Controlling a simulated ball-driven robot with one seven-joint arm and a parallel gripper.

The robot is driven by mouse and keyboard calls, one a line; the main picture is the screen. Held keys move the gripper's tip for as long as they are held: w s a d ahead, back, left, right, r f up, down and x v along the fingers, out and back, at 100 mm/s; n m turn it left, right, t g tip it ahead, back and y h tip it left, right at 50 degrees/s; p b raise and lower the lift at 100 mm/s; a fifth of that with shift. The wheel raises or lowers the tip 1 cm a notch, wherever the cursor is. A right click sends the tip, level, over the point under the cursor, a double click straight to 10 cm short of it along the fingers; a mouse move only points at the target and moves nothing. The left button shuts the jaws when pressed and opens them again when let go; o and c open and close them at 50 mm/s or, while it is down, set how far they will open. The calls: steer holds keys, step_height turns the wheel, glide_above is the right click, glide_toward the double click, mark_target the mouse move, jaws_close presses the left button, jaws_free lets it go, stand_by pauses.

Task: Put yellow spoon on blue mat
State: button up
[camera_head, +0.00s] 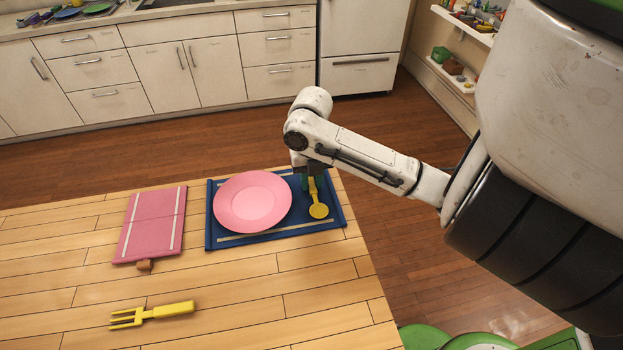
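The yellow spoon (318,207) is over the right part of the blue mat (330,222), to the right of the pink plate. Its bowl points toward the near side and its handle runs up to my gripper. I cannot tell whether the spoon rests fully on the mat or is slightly above it. My gripper (311,179) is pointing down at the far end of the spoon's handle. The fingers are dark and partly hidden by the wrist, so their grip on the handle is unclear.
A pink plate (252,202) lies on the blue mat. A folded pink cloth or board (150,224) lies to the left on the wooden table (240,300). A yellow fork (150,313) lies near the front. White cabinets (160,75) stand beyond the floor; the table's right edge is close to the mat.

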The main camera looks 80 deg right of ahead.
mark_target(311, 184)
steer(key=o, duration=0.3)
step_height(311, 184, up, 12)
steer(key=shift+r, duration=0.2)
stand_by(0.5)
